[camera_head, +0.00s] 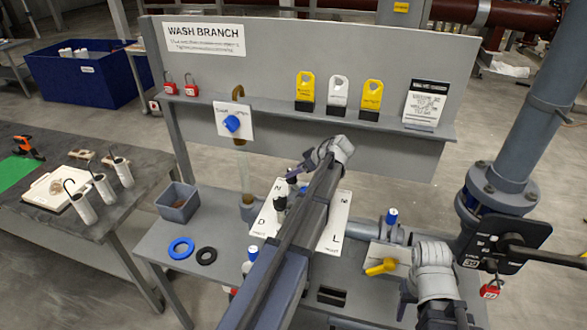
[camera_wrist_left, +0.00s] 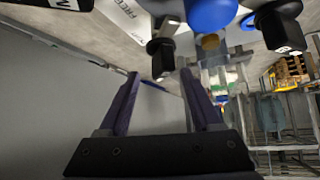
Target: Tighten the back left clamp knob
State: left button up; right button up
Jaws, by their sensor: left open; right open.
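A black clamp knob (camera_head: 280,202) stands over the white lettered plate (camera_head: 263,225), left of my left arm. The left arm hides part of the clamp area, and I cannot tell which knob is the back left one. In the left wrist view, one black knob (camera_wrist_left: 162,52) is just beyond the fingertips and another (camera_wrist_left: 281,27) is at upper right. My left gripper (camera_head: 298,170) is open; its fingers (camera_wrist_left: 158,80) have nothing between them in the wrist view. My right gripper (camera_head: 406,298) is low at right, apart from the clamps, partly hidden by its own wrist.
A panel with a shelf (camera_head: 420,125) rises behind, with a blue valve knob (camera_head: 232,123) at its left. A grey bin (camera_head: 177,204), a blue ring (camera_head: 181,248) and a black ring (camera_head: 206,256) lie left.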

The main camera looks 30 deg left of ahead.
pick_arm(q)
jog(key=p+v, duration=0.2)
jog(key=v, duration=0.3)
jog(key=shift+d+p, duration=0.1)
jog(key=shift+p, duration=0.25)
